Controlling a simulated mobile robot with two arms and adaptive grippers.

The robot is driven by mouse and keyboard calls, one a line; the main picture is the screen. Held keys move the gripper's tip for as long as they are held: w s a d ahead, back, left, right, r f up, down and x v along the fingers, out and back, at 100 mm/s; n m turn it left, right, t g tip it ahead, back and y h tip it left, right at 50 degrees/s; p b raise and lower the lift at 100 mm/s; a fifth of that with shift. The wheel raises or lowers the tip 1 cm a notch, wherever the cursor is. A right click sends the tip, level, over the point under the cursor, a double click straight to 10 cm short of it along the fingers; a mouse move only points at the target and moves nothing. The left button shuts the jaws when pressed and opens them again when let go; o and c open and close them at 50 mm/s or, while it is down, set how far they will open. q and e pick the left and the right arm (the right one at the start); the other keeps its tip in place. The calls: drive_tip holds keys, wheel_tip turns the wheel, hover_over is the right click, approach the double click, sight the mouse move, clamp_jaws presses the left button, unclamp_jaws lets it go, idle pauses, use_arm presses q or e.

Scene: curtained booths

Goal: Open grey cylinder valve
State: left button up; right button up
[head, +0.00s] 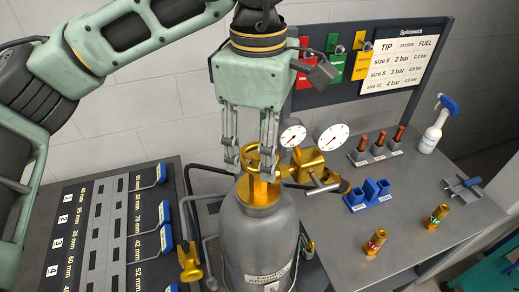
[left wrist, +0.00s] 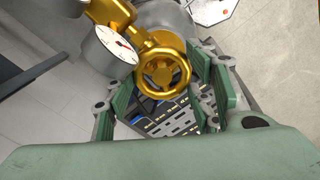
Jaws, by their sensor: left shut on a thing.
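The grey cylinder (head: 262,240) stands upright at the middle bottom of the head view. Its valve has a brass handwheel (head: 259,174) on top, which also shows in the left wrist view (left wrist: 163,75). My left gripper (head: 250,162) points down from above, with its fingers on the two sides of the handwheel and shut on it. In the left wrist view the fingers (left wrist: 168,92) show left and right of the wheel, partly past its rim. My right gripper is not in view.
A brass regulator (head: 309,162) with two gauges (head: 331,138) sits just right of the valve. A workbench (head: 405,205) on the right holds brass fittings, blue holders and a spray bottle (head: 438,125). A dark labelled panel (head: 75,225) lies to the left. A board with tags stands behind.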

use_arm(q)
drive_tip(key=shift+f, duration=0.1)
drive_tip(key=c, duration=0.5)
drive_tip(key=shift+o, duration=0.2)
drive_tip(key=shift+f+n+b, duration=0.15)
drive_tip(key=shift+n+b, duration=0.45)
drive_tip(key=shift+n, duration=0.1)
drive_tip(key=shift+n+b, duration=0.3)
drive_tip(key=shift+n, duration=0.3)
drive_tip(key=shift+s+n, duration=0.1)
drive_tip(key=shift+n, duration=0.4)
drive_tip(key=shift+a+n+b, duration=0.1)
drive_tip(key=shift+n+b, duration=0.55)
drive_tip(key=shift+n, duration=0.65)
drive_tip(key=shift+n+b, duration=0.3)
drive_tip(key=shift+n, duration=0.2)
